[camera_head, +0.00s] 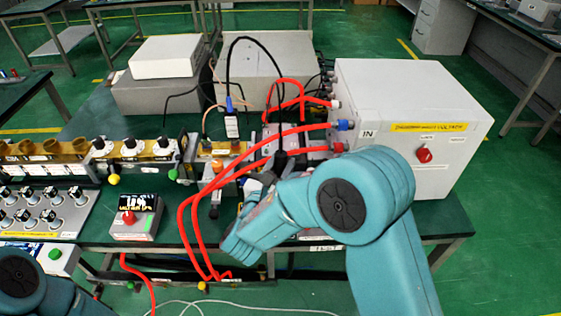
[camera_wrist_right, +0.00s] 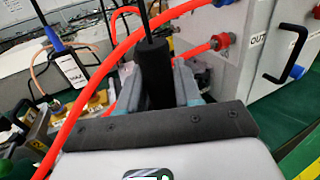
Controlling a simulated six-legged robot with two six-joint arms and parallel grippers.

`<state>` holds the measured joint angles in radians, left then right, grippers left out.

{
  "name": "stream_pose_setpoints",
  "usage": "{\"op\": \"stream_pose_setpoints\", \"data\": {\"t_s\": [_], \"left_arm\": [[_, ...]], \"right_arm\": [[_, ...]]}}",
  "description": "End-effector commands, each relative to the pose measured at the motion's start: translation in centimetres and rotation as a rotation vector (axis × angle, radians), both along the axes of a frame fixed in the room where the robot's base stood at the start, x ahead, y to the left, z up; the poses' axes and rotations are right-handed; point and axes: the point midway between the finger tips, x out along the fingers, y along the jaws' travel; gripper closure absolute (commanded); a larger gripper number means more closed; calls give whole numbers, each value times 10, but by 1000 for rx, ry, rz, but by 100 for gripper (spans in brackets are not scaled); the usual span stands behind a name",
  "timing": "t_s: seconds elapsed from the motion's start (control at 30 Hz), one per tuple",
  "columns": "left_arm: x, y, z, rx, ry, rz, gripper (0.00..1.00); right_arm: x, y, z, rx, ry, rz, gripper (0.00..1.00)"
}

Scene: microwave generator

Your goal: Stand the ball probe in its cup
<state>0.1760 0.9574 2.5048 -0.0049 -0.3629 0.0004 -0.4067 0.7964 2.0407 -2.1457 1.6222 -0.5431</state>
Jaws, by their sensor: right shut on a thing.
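My right gripper (camera_head: 268,180) is over the green table, largely hidden behind its own arm in the head view. In the right wrist view its fingers (camera_wrist_right: 157,85) are shut on a black cylindrical handle, which I take to be the ball probe (camera_wrist_right: 155,72). The handle stands roughly upright in that view, with a thin black cable leaving its top. The black handle and cable also show in the head view (camera_head: 281,158). The probe's ball end is hidden, and I cannot make out its cup. My left gripper is outside the views.
A white cabinet (camera_head: 415,122) with red and blue fittings stands at the right. Red hoses (camera_head: 198,215) loop close around my right gripper. A brass waveguide row (camera_head: 70,150) runs left. A small display box (camera_head: 136,218) sits in front. Grey and white boxes (camera_head: 165,57) stand behind.

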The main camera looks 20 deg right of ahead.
Motion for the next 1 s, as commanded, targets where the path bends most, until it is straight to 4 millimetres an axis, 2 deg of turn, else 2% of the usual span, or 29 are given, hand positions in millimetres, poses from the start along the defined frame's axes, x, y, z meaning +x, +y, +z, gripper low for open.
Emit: {"op": "stream_pose_setpoints", "data": {"t_s": [0.1,0.7,1.0], "left_arm": [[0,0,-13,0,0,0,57],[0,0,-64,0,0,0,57],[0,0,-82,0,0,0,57]], "right_arm": [[1,-1,-15,0,-1,-1,99],[2,-1,-68,0,-1,0,99],[2,-1,-87,0,-1,0,99]]}}
